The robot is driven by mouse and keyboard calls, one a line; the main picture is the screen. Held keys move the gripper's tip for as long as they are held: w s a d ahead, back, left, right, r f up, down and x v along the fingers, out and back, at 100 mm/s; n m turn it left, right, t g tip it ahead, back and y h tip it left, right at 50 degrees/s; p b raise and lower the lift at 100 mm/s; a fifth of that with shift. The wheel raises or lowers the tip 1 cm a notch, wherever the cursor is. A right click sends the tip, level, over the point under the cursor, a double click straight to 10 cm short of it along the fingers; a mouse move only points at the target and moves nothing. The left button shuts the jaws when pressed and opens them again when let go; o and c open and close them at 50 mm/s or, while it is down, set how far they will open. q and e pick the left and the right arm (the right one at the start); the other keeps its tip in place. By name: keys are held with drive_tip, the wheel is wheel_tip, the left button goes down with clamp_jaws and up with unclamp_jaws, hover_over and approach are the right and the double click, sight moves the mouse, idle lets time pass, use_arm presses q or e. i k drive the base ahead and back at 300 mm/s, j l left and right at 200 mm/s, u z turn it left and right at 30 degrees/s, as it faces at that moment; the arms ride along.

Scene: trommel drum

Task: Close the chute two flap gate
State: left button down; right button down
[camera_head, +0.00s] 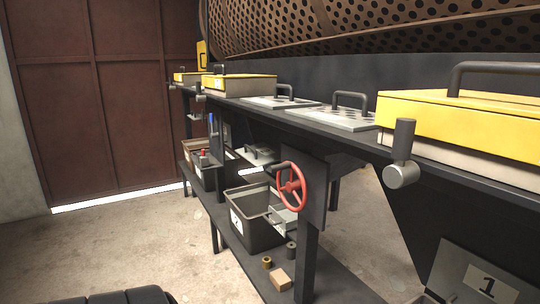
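A red handwheel (291,187) is mounted on a dark upright plate (316,190) in the middle of the frame. Just left of and below it, a grey metal flap (285,218) with a thin bar handle sits over the right side of a dark bin (255,236). The bin has a white label whose number I cannot read. I cannot tell how far the flap is open. A plate marked "1" (487,281) shows at the bottom right, cut off by the frame. I see neither of my grippers.
A long dark bench (330,124) carries yellow-lidded boxes (460,117) and handled plates (345,117). A perforated drum (370,22) is behind. A lower shelf (330,285) holds small cylinders (267,262) and a tan block (280,280).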

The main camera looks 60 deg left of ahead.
sight(261, 154)
drive_tip(key=u, duration=1.95)
drive_tip(key=i+z, duration=0.1)
drive_tip(key=z, duration=0.25)
drive_tip(key=j+z, duration=0.15)
drive_tip(key=z, duration=0.2)
drive_tip(key=i+j+z, duration=0.1)
drive_tip(key=z, duration=0.25)
drive_tip(key=i+j+z, duration=0.2)
drive_tip(key=j, duration=0.3)
drive_tip(key=i+j+z, duration=0.1)
drive_tip(key=j+z, duration=0.15)
drive_tip(key=j, duration=0.25)
drive_tip(key=i+j+z, duration=0.2)
drive_tip(key=j, duration=0.3)
drive_tip(key=j+z, duration=0.2)
drive_tip(key=j, duration=0.35)
